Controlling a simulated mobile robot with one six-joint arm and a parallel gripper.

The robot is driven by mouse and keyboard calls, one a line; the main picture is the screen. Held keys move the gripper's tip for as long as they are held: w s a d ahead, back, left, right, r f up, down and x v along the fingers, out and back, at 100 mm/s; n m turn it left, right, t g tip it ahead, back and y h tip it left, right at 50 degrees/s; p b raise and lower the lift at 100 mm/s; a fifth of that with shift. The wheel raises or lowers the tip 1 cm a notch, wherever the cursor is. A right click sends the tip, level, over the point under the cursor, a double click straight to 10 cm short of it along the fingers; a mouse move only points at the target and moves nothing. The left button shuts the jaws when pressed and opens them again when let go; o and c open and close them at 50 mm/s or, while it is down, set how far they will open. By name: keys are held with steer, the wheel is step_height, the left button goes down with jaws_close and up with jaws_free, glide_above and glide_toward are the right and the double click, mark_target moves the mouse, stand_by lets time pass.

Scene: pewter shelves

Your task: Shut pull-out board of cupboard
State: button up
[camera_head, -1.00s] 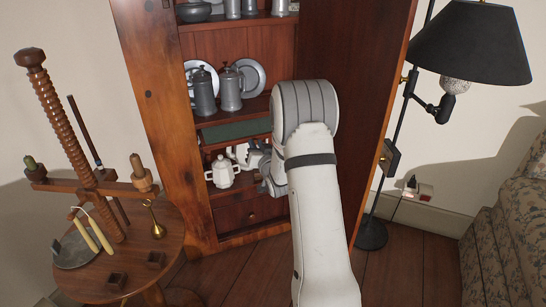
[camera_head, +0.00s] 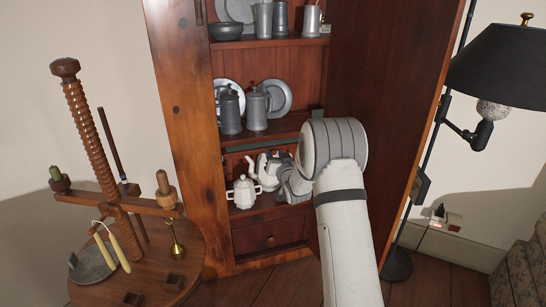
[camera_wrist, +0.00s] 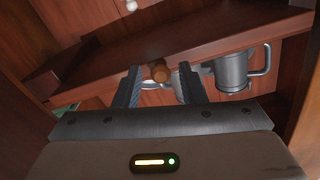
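The cupboard (camera_head: 187,130) stands open with shelves inside. Its pull-out board (camera_head: 238,148) shows as a thin dark-green strip under the tankard shelf, partly hidden by my arm. In the head view the fingertips are hidden behind my arm, near the lower shelf.
Pewter tankards (camera_head: 255,108) stand above the board; one also shows in the wrist view (camera_wrist: 232,72). A white lidded pot (camera_head: 243,191) stands below, close to my wrist. A drawer (camera_head: 268,236) is at the bottom. A round table (camera_head: 150,255) is left, a lamp (camera_head: 505,65) right.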

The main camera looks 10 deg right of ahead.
steer(key=shift+o, duration=0.2)
steer(key=s+p, duration=0.1)
steer(key=s, duration=0.6)
steer(key=shift+s+d+p, duration=0.3)
steer(key=shift+s+d, duration=0.1)
steer(key=shift+d, duration=0.05)
